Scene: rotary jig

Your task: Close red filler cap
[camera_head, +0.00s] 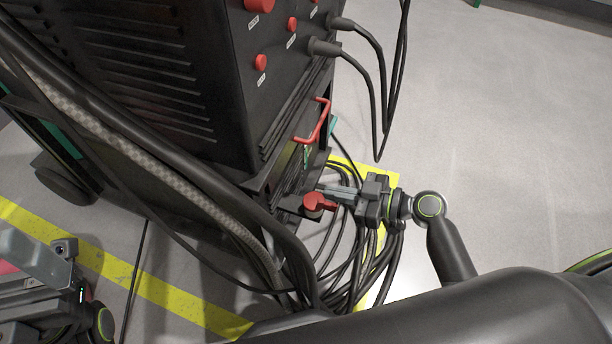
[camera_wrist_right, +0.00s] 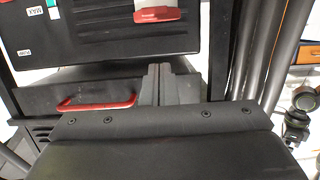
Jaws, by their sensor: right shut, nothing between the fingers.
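The red filler cap (camera_head: 316,203) is low at the front of the black cabinet, below the red handle (camera_head: 315,124). In the right wrist view a red piece with a white part, likely the same cap (camera_wrist_right: 157,15), shows at the top edge. I cannot tell if the cap is fully seated. My right gripper (camera_head: 335,192) is shut and empty, its fingertips beside and just above the cap in the head view. The fingers also show in the right wrist view (camera_wrist_right: 157,80), apart from the red piece there. My left gripper (camera_head: 35,262) is partly cut off at lower left, its jaws unclear.
The black cabinet (camera_head: 160,90) has red knobs (camera_head: 260,63) and plugged cables (camera_head: 325,47). A bundle of black cables (camera_head: 345,270) hangs close below my right gripper. Yellow floor tape (camera_head: 130,278) runs past the cabinet. The floor at right (camera_head: 500,130) is clear.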

